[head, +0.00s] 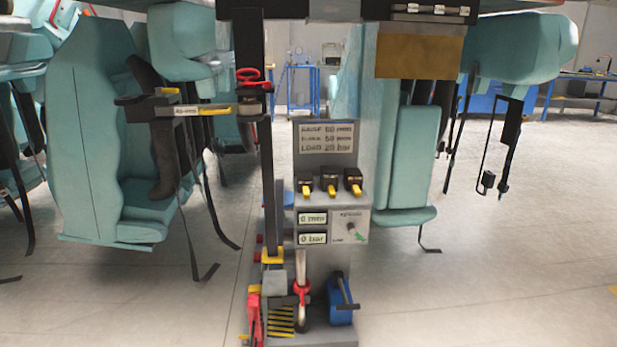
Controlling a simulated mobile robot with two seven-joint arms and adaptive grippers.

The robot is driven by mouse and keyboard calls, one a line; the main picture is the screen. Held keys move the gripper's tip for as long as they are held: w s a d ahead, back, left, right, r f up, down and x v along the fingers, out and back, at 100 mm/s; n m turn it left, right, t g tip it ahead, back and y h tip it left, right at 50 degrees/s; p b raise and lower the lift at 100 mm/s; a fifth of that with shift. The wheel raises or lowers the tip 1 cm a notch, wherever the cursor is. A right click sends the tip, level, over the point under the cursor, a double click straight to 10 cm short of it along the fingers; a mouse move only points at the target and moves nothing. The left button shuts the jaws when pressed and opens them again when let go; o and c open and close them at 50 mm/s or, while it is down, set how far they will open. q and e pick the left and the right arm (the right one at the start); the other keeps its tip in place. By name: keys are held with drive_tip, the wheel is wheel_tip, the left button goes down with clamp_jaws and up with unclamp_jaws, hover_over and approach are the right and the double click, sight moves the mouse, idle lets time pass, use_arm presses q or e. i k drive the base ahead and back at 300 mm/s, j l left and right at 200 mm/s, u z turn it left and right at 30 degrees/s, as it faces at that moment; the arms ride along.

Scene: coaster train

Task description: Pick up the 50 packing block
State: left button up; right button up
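I cannot single out the 50 packing block with certainty. A stack of yellow-edged pieces (281,321) sits low on the front of the grey service stand, too small for any marking to be read. A grey block (275,282) is just above it. The sign (325,138) on the stand seems to read raise 80 mm, block 50 mm, load 20 bar. Neither of my grippers shows in the head view.
The grey stand has three black valves with yellow levers (331,185), two displays reading 0 (313,218) and a blue pump (341,301). Teal seats (95,130) with dangling straps hang left and right. A labelled dark bracket (187,110) juts left. Floor (500,270) is clear at right.

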sight(305, 180)
drive_tip(key=i+l+u, duration=0.1)
drive_tip(key=i+l, duration=0.9)
